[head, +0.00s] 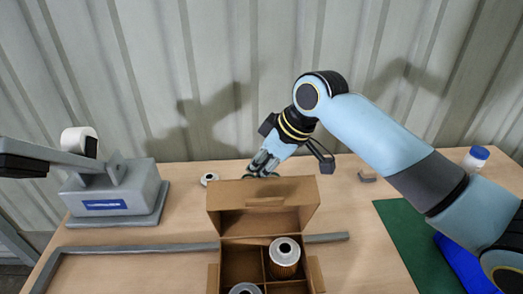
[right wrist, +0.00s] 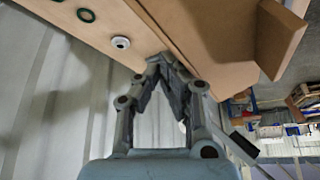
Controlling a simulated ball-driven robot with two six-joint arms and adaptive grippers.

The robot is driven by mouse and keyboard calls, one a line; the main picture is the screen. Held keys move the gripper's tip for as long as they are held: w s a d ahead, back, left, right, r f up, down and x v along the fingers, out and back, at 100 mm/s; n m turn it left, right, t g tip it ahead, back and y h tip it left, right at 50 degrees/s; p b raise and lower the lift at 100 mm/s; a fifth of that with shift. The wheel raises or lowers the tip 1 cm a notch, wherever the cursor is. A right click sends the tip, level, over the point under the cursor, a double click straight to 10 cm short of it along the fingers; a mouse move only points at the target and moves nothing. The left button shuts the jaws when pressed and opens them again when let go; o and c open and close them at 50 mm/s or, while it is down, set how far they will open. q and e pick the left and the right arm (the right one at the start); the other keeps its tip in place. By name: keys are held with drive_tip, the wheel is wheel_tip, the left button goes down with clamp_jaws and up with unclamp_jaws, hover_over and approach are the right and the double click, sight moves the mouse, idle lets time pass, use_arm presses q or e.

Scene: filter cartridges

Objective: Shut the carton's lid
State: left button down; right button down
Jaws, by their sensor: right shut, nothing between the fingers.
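The cardboard carton (head: 229,262) stands at the table's front middle, its compartments open to view. Its lid (head: 262,192) is raised at the back, roughly upright, with side flaps. One filter cartridge (head: 284,252) with a pale top stands in a right compartment; another (head: 245,289) is partly cut off at the bottom edge. My right gripper (head: 258,170) is behind the lid near its upper edge, shut and empty. In the right wrist view its fingertips (right wrist: 165,62) are close to brown cardboard (right wrist: 215,35); I cannot tell whether they touch. My left gripper is not in view.
A grey machine (head: 115,193) with a lever stands at the left. A small round pale part (head: 209,178) lies behind the carton. Grey bars (head: 140,247) lie along the table. A green mat (head: 410,245), blue bin (head: 462,262) and blue-capped bottle (head: 475,158) are at the right.

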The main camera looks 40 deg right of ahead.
drive_tip(key=shift+s+a, duration=0.25)
drive_tip(key=shift+s, duration=0.15)
wheel_tip(320, 180, up, 10)
drive_tip(key=w+d, duration=0.1)
drive_tip(key=shift+w, duration=0.4)
drive_tip(key=shift+f, duration=0.1)
idle(1.2)
